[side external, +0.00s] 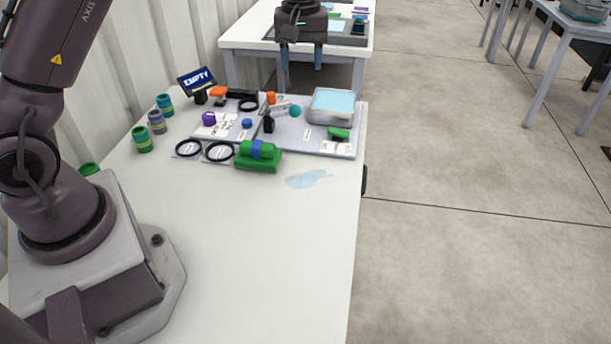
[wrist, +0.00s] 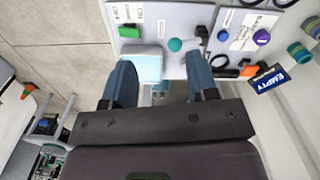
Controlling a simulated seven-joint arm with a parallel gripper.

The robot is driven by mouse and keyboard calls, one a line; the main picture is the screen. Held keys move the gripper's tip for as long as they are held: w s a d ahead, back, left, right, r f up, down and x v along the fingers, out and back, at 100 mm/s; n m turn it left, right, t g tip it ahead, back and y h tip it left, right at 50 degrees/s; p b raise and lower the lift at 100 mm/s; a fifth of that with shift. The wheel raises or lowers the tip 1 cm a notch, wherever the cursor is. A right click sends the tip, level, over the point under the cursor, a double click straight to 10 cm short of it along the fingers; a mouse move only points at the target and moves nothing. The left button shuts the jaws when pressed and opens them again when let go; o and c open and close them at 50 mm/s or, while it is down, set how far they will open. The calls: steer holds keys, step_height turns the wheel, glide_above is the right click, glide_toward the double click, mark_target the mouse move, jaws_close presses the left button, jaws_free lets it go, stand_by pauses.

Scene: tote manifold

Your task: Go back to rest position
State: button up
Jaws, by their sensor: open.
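My gripper (side external: 301,66) hangs at the top of the side external view, pointing down, beyond the far side of the work board. Its two blue-grey fingers are spread apart with nothing between them. In the wrist view the open fingers (wrist: 160,68) reach toward the board. The lidded clear tote (wrist: 142,66) shows between and beside them, partly hidden by the left finger. The gripper appears clear of the table items. The middle of my arm is outside the side external view.
The grey board (side external: 288,139) holds the clear tote (side external: 331,108), a teal ball (side external: 295,111) and small parts. A green block with a blue band (side external: 258,155), black rings (side external: 219,151), jars (side external: 142,139) and an "EMPTY" sign (side external: 197,80) stand nearby. The near white tabletop (side external: 265,255) is mostly clear.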

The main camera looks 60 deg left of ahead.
steer(key=s+d+r+m+t, duration=0.2)
steer(key=s+d+r+m, duration=0.1)
steer(key=s, duration=0.6)
steer(key=s+d+r+m+t, duration=0.1)
steer(key=s+d+r+m, duration=0.3)
steer(key=s, duration=0.4)
steer(key=s+d+r+m+t, duration=0.2)
steer(key=s+d+r+m, duration=0.1)
steer(key=s, duration=0.6)
steer(key=shift+s+d+r+m+t, duration=0.2)
steer(key=shift+s+r+m+t, duration=0.15)
steer(key=shift+r+m, duration=0.4)
